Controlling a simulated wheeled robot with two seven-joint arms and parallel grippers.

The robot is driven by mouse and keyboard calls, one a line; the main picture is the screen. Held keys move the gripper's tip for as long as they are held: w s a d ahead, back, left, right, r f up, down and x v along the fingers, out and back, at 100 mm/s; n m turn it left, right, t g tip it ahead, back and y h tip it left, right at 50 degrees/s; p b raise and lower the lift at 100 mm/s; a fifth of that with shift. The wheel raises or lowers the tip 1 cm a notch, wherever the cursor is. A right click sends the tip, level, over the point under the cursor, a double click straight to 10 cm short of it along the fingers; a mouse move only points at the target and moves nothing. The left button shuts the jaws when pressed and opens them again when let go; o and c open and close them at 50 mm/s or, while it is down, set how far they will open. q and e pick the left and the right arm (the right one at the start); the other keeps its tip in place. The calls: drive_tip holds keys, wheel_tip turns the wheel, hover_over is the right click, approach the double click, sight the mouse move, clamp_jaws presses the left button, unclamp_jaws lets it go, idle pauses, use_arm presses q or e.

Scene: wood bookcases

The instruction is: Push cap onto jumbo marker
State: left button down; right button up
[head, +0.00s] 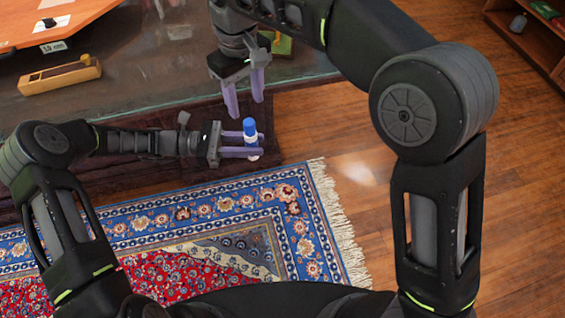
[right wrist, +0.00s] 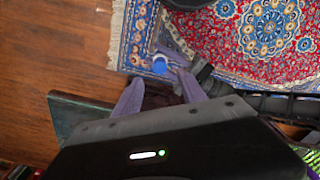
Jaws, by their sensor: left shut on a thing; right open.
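The jumbo marker (head: 251,141) stands upright in my left gripper (head: 257,152), whose lilac fingers are shut around its lower body. The blue cap (head: 250,125) is at the marker's top, with a pale band below it; I cannot tell whether it is fully seated. In the right wrist view the blue cap (right wrist: 160,67) shows from above, just beyond the fingertips. My right gripper (head: 246,107) is open and empty, fingers pointing down, above the cap and apart from it. Its two spread fingers also show in the right wrist view (right wrist: 158,80). The left fingers hide part of the marker.
A dark glossy table (head: 170,75) lies behind the grippers, with a wooden block (head: 60,77) and an orange board (head: 70,22) at its left. A patterned rug (head: 200,210) covers the floor below. Wood floor (head: 340,140) is clear to the right; a bookcase (head: 535,40) stands far right.

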drive_tip(key=w+d+f+t+y, duration=0.1)
drive_tip(key=w+d+f, duration=0.2)
drive_tip(key=w+f, duration=0.3)
drive_tip(key=w+d+f+t+y, duration=0.15)
drive_tip(key=w+f, duration=0.25)
drive_tip(key=f, duration=0.4)
drive_tip(key=s+d+f+m, duration=0.1)
drive_tip(key=s+d+f, duration=0.1)
drive_tip(key=f, duration=0.4)
drive_tip(key=s+d+f+m, duration=0.2)
drive_tip(key=s+f, duration=0.1)
drive_tip(key=f, duration=0.4)
drive_tip(key=s+d+f+m+g+y, duration=0.1)
drive_tip(key=s+f+m, duration=0.2)
drive_tip(key=s, duration=1)
drive_tip(key=s+d+f+m, duration=0.2)
drive_tip(key=s+f+m, duration=0.1)
drive_tip(key=s+f, duration=0.7)
drive_tip(key=s, duration=0.4)
drive_tip(key=shift+s+m+g+y, duration=0.2)
drive_tip(key=shift+m+g+y, duration=0.15)
drive_tip(key=shift+m, duration=0.05)
drive_tip(key=shift+d, duration=0.1)
